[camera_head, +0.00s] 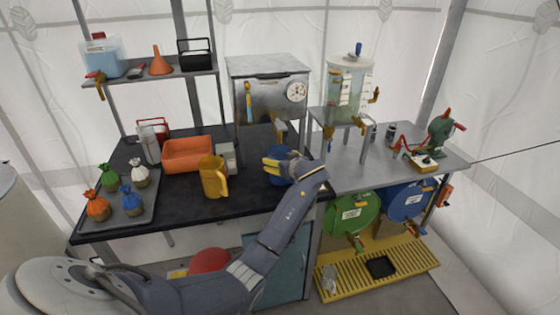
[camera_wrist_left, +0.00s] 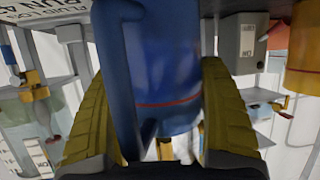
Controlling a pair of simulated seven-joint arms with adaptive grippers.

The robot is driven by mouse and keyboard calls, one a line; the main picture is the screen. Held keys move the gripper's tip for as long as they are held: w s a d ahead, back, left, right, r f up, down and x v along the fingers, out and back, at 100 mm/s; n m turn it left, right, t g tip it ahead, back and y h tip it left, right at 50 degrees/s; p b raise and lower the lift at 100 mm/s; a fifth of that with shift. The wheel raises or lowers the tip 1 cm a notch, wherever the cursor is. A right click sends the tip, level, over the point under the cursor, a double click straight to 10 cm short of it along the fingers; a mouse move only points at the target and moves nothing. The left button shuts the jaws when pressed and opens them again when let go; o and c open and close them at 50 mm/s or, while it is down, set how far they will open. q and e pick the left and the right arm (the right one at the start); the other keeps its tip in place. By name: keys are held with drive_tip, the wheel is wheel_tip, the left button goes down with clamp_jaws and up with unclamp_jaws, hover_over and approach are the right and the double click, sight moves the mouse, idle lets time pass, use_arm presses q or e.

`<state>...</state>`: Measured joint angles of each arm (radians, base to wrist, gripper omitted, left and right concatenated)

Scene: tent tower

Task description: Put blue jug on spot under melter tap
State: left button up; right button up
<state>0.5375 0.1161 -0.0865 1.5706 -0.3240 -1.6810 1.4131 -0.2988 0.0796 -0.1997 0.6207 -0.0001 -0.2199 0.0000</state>
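The blue jug (camera_head: 276,179) is at the back right of the black table in the head view, in front of the melter (camera_head: 268,92). My left gripper (camera_head: 279,165) comes over it and hides much of it. In the left wrist view the blue jug (camera_wrist_left: 165,75) fills the space between the two yellow fingers of my left gripper (camera_wrist_left: 155,110). One finger lies along the handle side, the other against the body, with no clear gap. The melter tap (camera_head: 279,132) is just above and behind the gripper. The spot under it is hidden. My right gripper is not in view.
A yellow jug (camera_head: 213,177), an orange bin (camera_head: 187,154) and a small grey box (camera_head: 226,157) stand left of the jug. A tray (camera_head: 148,205) with several tied bags is at the far left. A metal table (camera_head: 345,172) with a clear dispenser (camera_head: 346,92) stands right.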

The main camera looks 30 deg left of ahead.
use_arm(q)
drive_tip(key=o, duration=0.5)
drive_tip(key=shift+c, duration=0.2)
drive_tip(key=shift+r, duration=0.2)
drive_tip(key=shift+s+d, duration=0.15)
drive_tip(key=shift+d, duration=0.15)
drive_tip(key=v, duration=1.1)
drive_tip(key=shift+r, duration=0.15)
drive_tip(key=shift+d, duration=0.1)
